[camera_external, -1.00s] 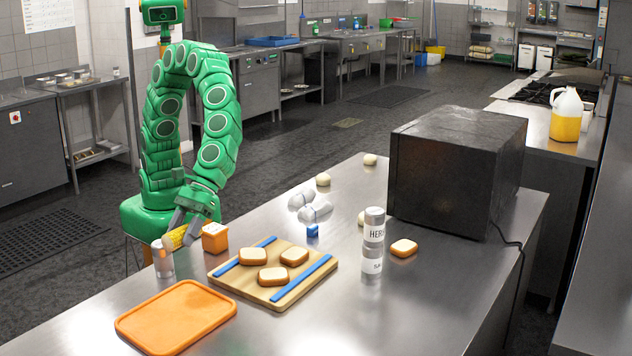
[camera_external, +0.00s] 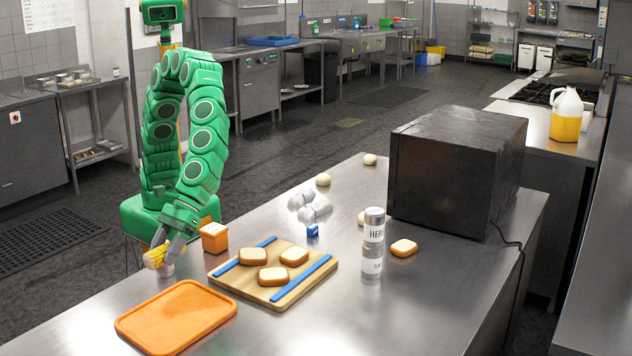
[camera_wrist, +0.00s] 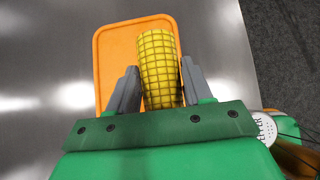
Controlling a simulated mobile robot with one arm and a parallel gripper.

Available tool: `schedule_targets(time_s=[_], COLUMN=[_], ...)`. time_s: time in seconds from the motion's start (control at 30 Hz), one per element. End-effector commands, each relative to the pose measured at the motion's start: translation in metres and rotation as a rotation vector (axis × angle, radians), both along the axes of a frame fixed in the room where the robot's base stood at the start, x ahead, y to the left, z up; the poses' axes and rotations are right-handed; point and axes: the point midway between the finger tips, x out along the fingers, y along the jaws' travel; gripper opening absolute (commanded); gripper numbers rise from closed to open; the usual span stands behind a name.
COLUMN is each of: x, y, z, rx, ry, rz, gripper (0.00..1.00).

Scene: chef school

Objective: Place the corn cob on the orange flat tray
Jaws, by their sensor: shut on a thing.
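The yellow corn cob (camera_external: 155,258) is held between the fingers of my gripper (camera_external: 162,243), above the table's left edge. In the wrist view the corn cob (camera_wrist: 158,62) stands out between the two grey fingers of my gripper (camera_wrist: 153,90). The orange flat tray (camera_external: 175,316) lies empty on the steel table, in front of and a little right of the cob. In the wrist view the orange tray (camera_wrist: 108,45) shows behind the cob, which covers part of it.
Two stacked shakers (camera_external: 373,243) stand beyond the board.

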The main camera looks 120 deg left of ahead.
Motion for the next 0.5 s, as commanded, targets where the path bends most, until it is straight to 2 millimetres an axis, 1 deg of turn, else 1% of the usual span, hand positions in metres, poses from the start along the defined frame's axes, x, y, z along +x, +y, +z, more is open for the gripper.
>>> schedule_targets(time_s=[0.1, 0.23, 0.4, 0.5], x=[0.013, 0.024, 0.035, 0.043], y=[-0.009, -0.018, -0.026, -0.031], z=[-0.007, -0.013, -0.033, -0.042], rx=[0.001, 0.0, 0.001, -0.001], ry=[-0.001, -0.001, 0.004, 0.001], rz=[0.001, 0.001, -0.001, -0.001], gripper=[0.16, 0.16, 0.16, 0.16])
